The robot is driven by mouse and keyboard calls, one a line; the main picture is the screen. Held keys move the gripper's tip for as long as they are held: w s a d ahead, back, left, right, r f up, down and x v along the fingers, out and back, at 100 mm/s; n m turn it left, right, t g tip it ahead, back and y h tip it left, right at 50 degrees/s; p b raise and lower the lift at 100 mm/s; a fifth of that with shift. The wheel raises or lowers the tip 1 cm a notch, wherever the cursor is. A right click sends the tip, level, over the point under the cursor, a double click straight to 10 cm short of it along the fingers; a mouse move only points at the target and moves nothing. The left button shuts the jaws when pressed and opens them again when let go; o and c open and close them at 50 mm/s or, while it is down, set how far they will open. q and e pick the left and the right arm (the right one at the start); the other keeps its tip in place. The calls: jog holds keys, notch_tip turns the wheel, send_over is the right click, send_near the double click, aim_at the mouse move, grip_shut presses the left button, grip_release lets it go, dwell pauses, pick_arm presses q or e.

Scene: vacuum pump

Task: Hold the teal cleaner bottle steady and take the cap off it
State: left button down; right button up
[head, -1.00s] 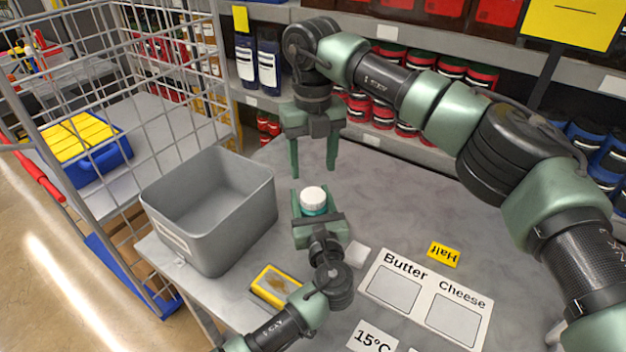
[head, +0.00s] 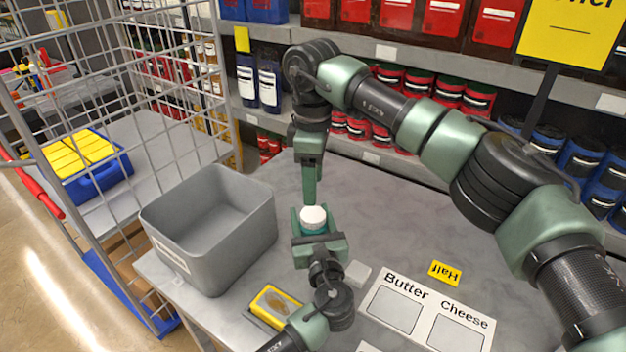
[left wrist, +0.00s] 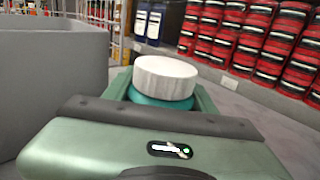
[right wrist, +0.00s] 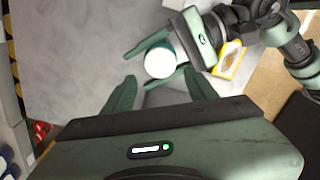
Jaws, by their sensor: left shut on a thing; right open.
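The teal cleaner bottle (left wrist: 150,100) stands on the grey table with its white ribbed cap (head: 313,219) on top. The cap also shows in the left wrist view (left wrist: 165,78) and the right wrist view (right wrist: 160,62). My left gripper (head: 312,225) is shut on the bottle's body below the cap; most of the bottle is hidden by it. My right gripper (right wrist: 160,88) is open and empty, pointing down. In the head view it hangs above and behind the cap, with its fingers turned edge-on. In the right wrist view the cap lies just beyond its fingertips, apart from them.
A grey open bin (head: 160,225) stands left of the bottle. A yellow-framed item (head: 275,305), a small white block (head: 357,273), a Butter/Cheese card (head: 425,312) and a yellow Half tag (head: 445,272) lie near the front. Stocked shelves line the back.

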aim_at(313, 214)
jog(key=shift+f, duration=0.6)
notch_tip(313, 214, down, 7)
jog(key=shift+r, duration=0.1)
grip_shut()
